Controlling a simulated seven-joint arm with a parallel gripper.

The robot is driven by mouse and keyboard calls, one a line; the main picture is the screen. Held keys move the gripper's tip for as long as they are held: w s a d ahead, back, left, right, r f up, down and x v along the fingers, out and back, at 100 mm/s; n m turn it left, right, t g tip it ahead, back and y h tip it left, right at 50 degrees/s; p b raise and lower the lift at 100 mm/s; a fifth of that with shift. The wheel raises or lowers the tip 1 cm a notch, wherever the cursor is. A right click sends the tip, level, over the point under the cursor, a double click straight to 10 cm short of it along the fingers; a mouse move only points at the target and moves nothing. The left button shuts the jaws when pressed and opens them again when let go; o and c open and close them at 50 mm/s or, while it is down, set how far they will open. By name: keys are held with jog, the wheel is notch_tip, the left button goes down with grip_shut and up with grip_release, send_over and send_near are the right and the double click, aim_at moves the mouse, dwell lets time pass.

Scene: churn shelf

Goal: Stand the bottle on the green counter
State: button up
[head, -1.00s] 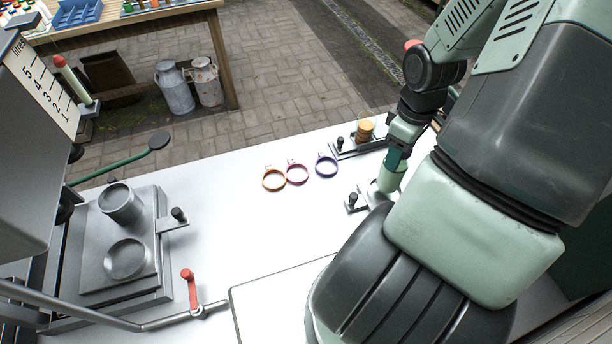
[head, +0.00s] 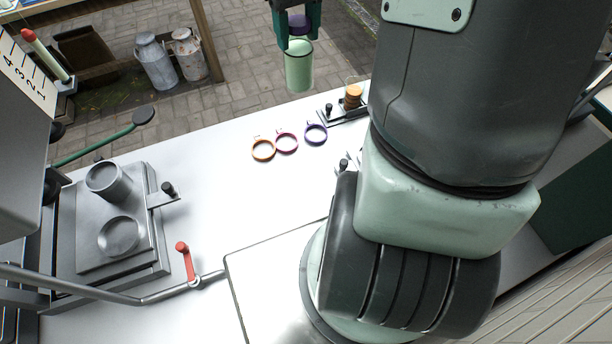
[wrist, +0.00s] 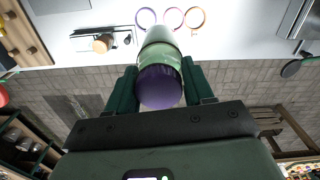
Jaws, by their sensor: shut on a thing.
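My gripper (head: 298,38) is shut on the bottle at the top of the head view. The bottle (head: 299,70) has a pale green body and a purple top, and hangs upright in the air beyond the far edge of the white bench. In the wrist view the bottle (wrist: 160,48) sits between the two dark green fingers (wrist: 158,88), purple end toward the camera. A dark green surface (head: 580,185) shows at the right of the head view, partly hidden by my arm. I cannot tell whether it is the green counter.
The white bench (head: 215,185) carries orange (head: 263,150), magenta (head: 287,142) and purple rings (head: 315,134). A holder with an orange-brown piece (head: 353,97) stands by its far edge. A grey metal machine (head: 110,225) with a red-handled lever (head: 185,262) is at left. Milk churns (head: 156,62) stand on the paving.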

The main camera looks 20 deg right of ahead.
jog(key=s+a+f+n, duration=0.1)
jog(key=s+f+n, duration=0.4)
jog(key=n, duration=0.6)
jog(key=s+a+f+n, duration=0.2)
jog(key=s+f+n, duration=0.3)
jog(key=n, duration=0.7)
notch_tip(320, 180, down, 9)
jog(key=s, duration=0.1)
jog(key=shift+f, duration=0.2)
jog(key=shift+f, duration=0.15)
jog(key=o, duration=1.4)
jog(key=shift+c, duration=0.2)
